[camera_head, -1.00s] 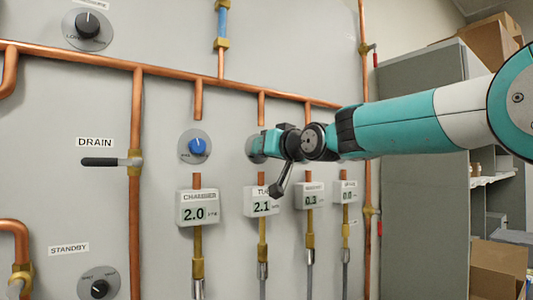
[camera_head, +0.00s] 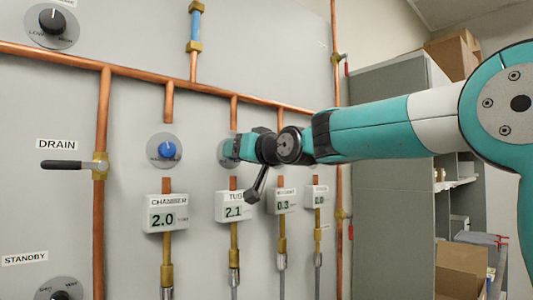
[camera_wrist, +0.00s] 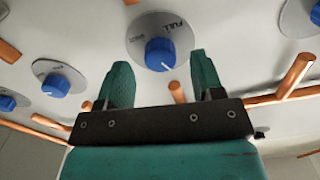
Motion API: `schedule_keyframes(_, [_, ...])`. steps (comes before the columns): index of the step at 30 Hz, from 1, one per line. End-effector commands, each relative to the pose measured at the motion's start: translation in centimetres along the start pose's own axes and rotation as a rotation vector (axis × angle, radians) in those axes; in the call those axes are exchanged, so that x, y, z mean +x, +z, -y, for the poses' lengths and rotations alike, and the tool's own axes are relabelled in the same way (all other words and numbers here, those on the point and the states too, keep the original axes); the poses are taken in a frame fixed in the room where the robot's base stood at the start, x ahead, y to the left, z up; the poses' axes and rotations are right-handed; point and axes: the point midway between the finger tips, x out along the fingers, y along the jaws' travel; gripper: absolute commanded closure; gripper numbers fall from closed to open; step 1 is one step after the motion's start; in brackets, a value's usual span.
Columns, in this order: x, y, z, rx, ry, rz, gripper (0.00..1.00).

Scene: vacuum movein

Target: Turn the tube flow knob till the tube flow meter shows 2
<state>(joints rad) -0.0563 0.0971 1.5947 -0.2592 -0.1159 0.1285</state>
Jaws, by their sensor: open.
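The tube flow meter (camera_head: 233,207) reads 2.1 in the head view, its label partly covered by my arm. The tube knob's round dial plate (camera_head: 224,153) shows above it, mostly hidden behind my gripper (camera_head: 238,149). In the wrist view the blue tube flow knob (camera_wrist: 160,54) sits on its grey dial (camera_wrist: 165,25), with "FULL" readable. My gripper (camera_wrist: 160,68) is open, with one teal finger on each side of the knob and a visible gap to both. I cannot tell how far the fingertips reach over the knob.
The chamber knob (camera_head: 167,150) and its meter (camera_head: 165,213), reading 2.0, are left of the tube column. Two more meters stand to the right. A copper pipe (camera_head: 130,80) runs above. A drain lever (camera_head: 65,164) is at the left, and a grey cabinet (camera_head: 390,220) at the right.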

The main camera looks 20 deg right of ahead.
Motion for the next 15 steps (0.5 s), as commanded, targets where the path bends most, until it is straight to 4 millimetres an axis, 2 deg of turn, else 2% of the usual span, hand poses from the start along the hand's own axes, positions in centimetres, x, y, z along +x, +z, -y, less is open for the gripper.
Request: schedule_keyframes(15, [-12.8,0.3,-0.2,-0.002,0.005,-0.005,0.39])
